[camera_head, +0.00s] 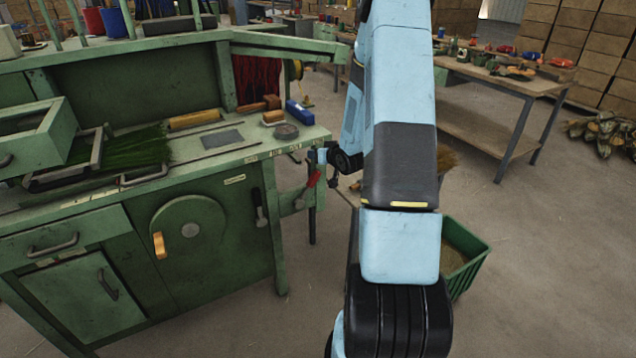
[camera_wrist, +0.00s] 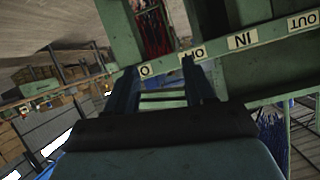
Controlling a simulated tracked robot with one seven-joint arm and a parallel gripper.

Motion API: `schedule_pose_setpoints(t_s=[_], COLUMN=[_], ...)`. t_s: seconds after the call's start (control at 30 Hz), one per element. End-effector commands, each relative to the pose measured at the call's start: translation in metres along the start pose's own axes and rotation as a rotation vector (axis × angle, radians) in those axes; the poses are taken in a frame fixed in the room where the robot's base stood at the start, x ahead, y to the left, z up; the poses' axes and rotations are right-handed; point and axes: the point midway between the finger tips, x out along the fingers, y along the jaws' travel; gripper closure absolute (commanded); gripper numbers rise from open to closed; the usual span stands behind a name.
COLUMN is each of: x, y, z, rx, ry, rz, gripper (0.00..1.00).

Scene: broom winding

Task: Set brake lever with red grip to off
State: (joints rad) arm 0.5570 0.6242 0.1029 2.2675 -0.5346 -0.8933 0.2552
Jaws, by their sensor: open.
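The brake lever's red grip (camera_head: 313,178) shows in the head view at the right end of the green workbench, tilted with its top to the right. My gripper (camera_head: 324,157) is just above and right of it, partly hidden by my arm, and I cannot tell whether they touch. In the wrist view my gripper (camera_wrist: 160,70) is open, with two dark fingers apart. I cannot make out the red grip there. A green rail beyond the fingers carries white labels, including an IN label (camera_wrist: 240,40) and an OUT label (camera_wrist: 302,20).
A black-handled lever (camera_head: 260,212) hangs on the bench front, left of the red grip. A blue block (camera_head: 299,112) and a round dark disc (camera_head: 286,131) lie on the bench top. A green bin (camera_head: 470,255) stands on the floor at right. Open floor lies beyond it.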

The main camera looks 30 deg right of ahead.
Motion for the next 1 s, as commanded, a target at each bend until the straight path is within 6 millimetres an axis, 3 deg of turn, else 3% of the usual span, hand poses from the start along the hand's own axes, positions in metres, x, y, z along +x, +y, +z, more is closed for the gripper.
schedule_pose_setpoints(t_s=[0.03,0.3,0.6,0.8,1.0], x=[0.006,0.023,0.019,0.013,0.016], y=[0.008,0.035,0.057,0.062,0.063], z=[0.015,0.08,0.148,0.17,0.173], rx=[0.026,0.166,0.343,0.411,0.427], ry=[0.014,0.145,0.304,0.373,0.392], rz=[-0.012,-0.094,-0.161,-0.182,-0.189], gripper=[0.47,0.47,0.47,0.47,0.47])
